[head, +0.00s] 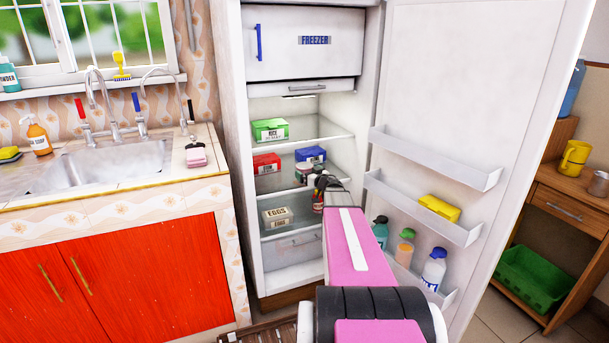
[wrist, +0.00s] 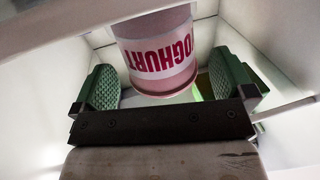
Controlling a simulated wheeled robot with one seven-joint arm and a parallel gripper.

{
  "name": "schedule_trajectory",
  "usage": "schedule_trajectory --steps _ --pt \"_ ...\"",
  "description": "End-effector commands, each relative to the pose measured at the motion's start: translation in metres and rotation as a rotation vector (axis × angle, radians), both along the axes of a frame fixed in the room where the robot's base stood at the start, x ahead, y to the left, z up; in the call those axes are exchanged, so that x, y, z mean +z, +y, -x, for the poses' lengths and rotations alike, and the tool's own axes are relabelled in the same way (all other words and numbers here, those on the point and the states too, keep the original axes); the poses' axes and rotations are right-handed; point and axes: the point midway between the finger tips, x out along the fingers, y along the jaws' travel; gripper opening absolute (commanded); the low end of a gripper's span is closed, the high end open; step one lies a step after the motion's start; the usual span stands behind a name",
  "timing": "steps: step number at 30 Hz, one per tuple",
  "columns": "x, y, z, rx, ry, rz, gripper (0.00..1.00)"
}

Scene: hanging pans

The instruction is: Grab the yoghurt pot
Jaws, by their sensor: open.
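The yoghurt pot (wrist: 158,54) is pink and white with "YOGHURT" in red letters, shown upside down in the wrist view. In the head view the pot (head: 303,171) stands on a middle fridge shelf, partly hidden by my gripper. My gripper (wrist: 167,80) is open, with one green ridged pad to each side of the pot in the picture. Gaps show between the pot and both pads. I cannot tell how deep the pot sits between them. In the head view my gripper (head: 322,184) is inside the fridge.
A blue box (head: 311,155) and a red box (head: 266,164) stand near the pot. A green box (head: 270,130) is on the shelf above, an egg box (head: 278,216) on the shelf below. The open fridge door (head: 470,80) holds several bottles and a yellow item at right.

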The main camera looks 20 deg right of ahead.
Motion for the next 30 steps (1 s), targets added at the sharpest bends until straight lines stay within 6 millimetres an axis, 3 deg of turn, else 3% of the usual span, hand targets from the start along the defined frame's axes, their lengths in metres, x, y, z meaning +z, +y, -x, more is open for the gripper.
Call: schedule_trajectory --steps 3,10,11,15,16,30 --pt "-0.001 0.002 -0.016 0.000 0.000 0.000 1.00" --pt "0.000 0.004 -0.017 -0.001 0.000 0.000 1.00" --pt "0.000 0.004 -0.017 -0.001 0.000 0.000 0.97" --pt "0.000 0.004 -0.017 -0.001 0.000 0.000 0.51" --pt "0.000 0.004 -0.017 -0.001 0.000 0.000 0.49" --pt "0.010 0.004 -0.016 0.000 -0.001 0.000 0.49"
